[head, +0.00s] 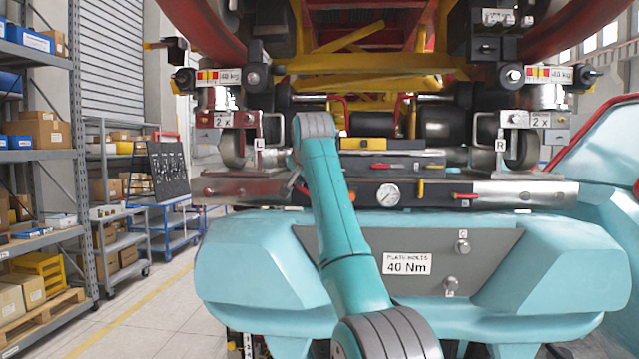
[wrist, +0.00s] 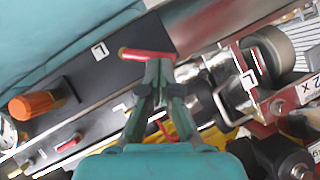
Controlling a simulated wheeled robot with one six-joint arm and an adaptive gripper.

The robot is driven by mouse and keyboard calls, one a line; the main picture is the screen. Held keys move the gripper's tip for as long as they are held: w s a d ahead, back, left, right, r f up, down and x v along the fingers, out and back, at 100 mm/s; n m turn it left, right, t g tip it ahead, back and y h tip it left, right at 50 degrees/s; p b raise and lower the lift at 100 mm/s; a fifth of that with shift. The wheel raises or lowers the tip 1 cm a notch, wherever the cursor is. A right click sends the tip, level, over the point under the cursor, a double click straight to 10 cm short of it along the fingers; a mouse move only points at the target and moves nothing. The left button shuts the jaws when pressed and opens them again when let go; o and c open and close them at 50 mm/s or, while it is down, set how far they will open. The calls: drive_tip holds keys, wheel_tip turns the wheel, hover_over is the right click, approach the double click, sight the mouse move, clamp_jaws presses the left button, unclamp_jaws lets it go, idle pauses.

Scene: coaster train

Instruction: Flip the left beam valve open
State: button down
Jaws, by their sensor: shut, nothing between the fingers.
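In the wrist view, the left beam valve's red lever (wrist: 146,54) stands out over the dark beam (wrist: 85,82), beside a white L mark (wrist: 99,50). The lever lies at an angle to the beam's long edge. My gripper (wrist: 160,68) is shut and empty, its fingertips overlapping the lever's right part in the picture; contact is unclear. In the head view, my arm crosses in front of the beam's left part and my gripper is hidden. A bit of red shows beside the arm there. The right red lever (head: 465,196) lies along the beam.
An orange knob (wrist: 35,103) and a small red lever (wrist: 70,143) are at the wrist view's left. The coaster wheel (wrist: 272,52) and bracket crowd its right side.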

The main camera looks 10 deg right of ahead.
drive_tip(key=shift+w+a+f+n+g+h, duration=0.2)
drive_tip(key=shift+a+f+n+h, duration=0.1)
drive_tip(key=shift+n+h, duration=0.25)
drive_tip(key=shift+w+a+f+n+g+h, duration=0.1)
drive_tip(key=shift+a+f+n+g+h, duration=0.15)
drive_tip(key=shift+n+h, duration=0.3)
drive_tip(key=shift+r, duration=0.15)
drive_tip(key=shift+r, duration=0.7)
drive_tip(key=shift+s+r, duration=0.1)
drive_tip(key=s+r, duration=0.9)
drive_tip(key=shift+s+a, duration=0.15)
drive_tip(key=shift+a, duration=0.15)
